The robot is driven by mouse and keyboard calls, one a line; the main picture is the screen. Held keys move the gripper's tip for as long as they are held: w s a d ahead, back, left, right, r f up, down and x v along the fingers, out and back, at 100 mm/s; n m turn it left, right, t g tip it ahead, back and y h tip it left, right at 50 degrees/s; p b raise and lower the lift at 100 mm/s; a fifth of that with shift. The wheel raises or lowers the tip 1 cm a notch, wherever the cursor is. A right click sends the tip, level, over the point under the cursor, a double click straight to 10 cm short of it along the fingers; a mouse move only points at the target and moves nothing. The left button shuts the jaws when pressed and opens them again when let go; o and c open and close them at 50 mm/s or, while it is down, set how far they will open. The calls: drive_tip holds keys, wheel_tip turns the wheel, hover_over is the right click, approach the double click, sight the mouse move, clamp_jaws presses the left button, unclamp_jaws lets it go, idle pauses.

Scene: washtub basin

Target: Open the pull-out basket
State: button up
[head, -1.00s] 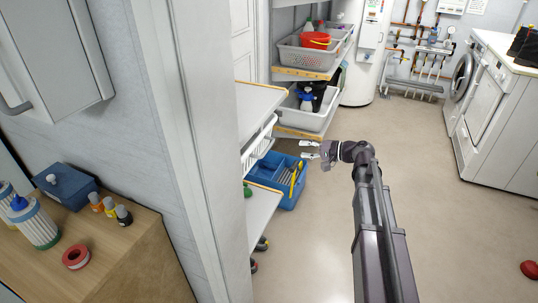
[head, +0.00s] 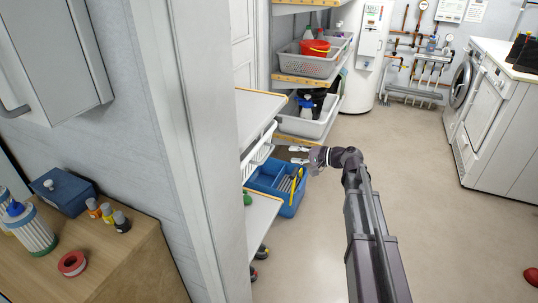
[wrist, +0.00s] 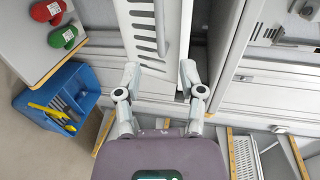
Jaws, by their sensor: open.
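The pull-out basket (head: 259,150) is white and slatted, and sits under the top board of the shelf unit behind the door frame. In the wrist view its slotted side (wrist: 143,28) fills the upper middle. My gripper (head: 299,155) is open and empty, just right of the basket in the head view, with its fingers pointing left towards it. In the wrist view the two fingertips of the gripper (wrist: 160,76) are spread near the basket's lower end. I cannot tell whether they touch it. Part of the basket is hidden by the shelf board and door frame.
A blue tub (head: 275,184) with yellow-handled tools is below the basket. A white lower shelf board (head: 262,215) lies nearby. Grey bins (head: 305,65) stand on shelves behind. The door frame (head: 195,150) is close on the left.

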sight(269, 153)
drive_tip(key=b+x, duration=0.2)
drive_tip(key=x, duration=0.8)
drive_tip(key=shift+c, duration=0.2)
clamp_jaws()
